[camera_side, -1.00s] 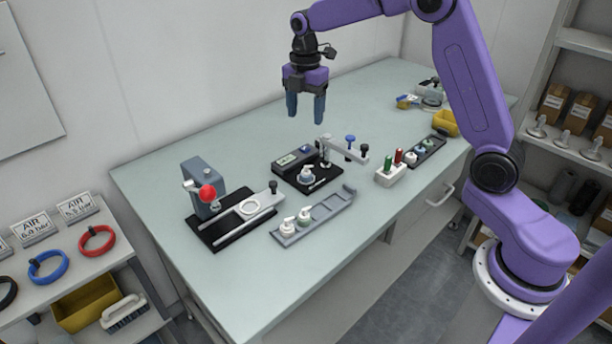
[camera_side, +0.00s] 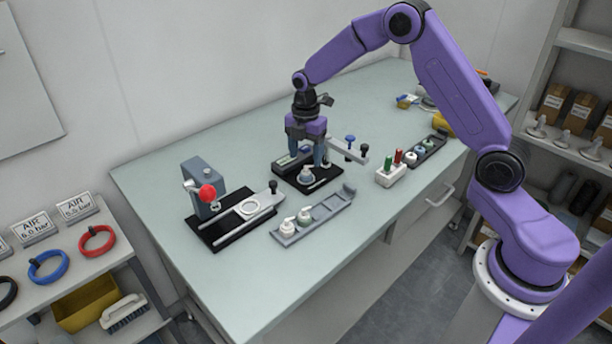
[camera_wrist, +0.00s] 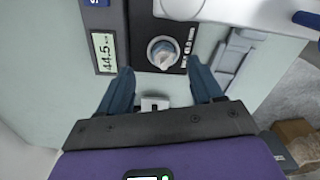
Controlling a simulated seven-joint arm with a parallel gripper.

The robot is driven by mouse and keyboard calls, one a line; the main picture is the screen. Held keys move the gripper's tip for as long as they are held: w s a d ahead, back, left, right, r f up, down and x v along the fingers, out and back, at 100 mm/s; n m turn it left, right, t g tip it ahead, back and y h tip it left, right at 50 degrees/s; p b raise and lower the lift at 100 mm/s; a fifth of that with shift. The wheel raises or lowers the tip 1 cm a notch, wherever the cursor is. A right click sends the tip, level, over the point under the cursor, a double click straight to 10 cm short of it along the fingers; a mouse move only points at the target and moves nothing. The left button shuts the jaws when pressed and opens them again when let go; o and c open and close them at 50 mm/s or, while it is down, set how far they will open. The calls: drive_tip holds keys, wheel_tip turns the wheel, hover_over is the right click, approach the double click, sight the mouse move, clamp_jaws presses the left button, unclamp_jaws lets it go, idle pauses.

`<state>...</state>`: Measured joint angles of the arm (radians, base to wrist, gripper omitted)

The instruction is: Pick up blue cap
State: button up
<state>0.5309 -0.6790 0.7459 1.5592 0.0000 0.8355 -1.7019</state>
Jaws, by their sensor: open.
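My gripper (camera_side: 307,161) points down over the gauge, just above this cap. In the wrist view my gripper (camera_wrist: 160,72) has its fingers spread, with the cap ahead of and between the fingertips. Nothing is between the jaws.
The gauge display (camera_wrist: 103,54) sits left of the cap in the wrist view. A pale arm with a blue knob (camera_side: 350,139) stands close to my gripper. A grey tray (camera_side: 330,209) holds caps in front. A press with a red ball (camera_side: 208,193) stands left.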

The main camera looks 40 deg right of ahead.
sight(306, 166)
drive_tip(key=f, duration=0.3)
drive_tip(key=shift+s+a+f, duration=0.15)
drive_tip(key=shift+s+f, duration=0.15)
drive_tip(key=shift+f, duration=0.65)
drive_tip(key=shift+c, duration=0.4)
drive_tip(key=c, duration=0.8)
